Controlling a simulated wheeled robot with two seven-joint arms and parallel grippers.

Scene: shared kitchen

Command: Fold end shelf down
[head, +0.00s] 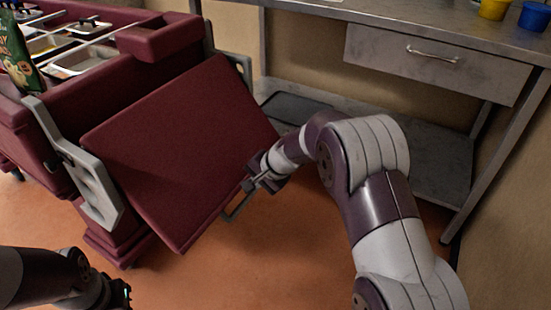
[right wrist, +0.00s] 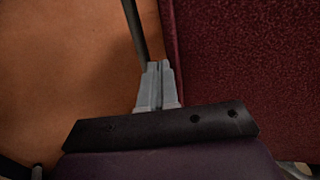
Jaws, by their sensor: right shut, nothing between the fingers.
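The maroon end shelf (head: 185,145) is attached at the end of the maroon cart (head: 110,60) and slopes, with its free edge low over the floor. Grey side brackets (head: 88,180) flank it. My right gripper (head: 250,187) is at the shelf's free edge. In the right wrist view my right gripper (right wrist: 158,68) has its fingers together with nothing between them, and the maroon shelf surface (right wrist: 240,60) is just to their right. A thin grey bar (right wrist: 134,28) lies beyond the fingertips; contact is unclear. My left gripper (head: 122,293) is partly visible at bottom left, its jaws unclear.
A metal table with a drawer (head: 430,60) and a lower shelf (head: 425,150) stands behind and right of my right arm. Yellow (head: 493,8) and blue (head: 534,15) containers stand on it. Trays (head: 80,60) and a green packet (head: 15,50) are on the cart. Orange floor (head: 270,260) is clear in front.

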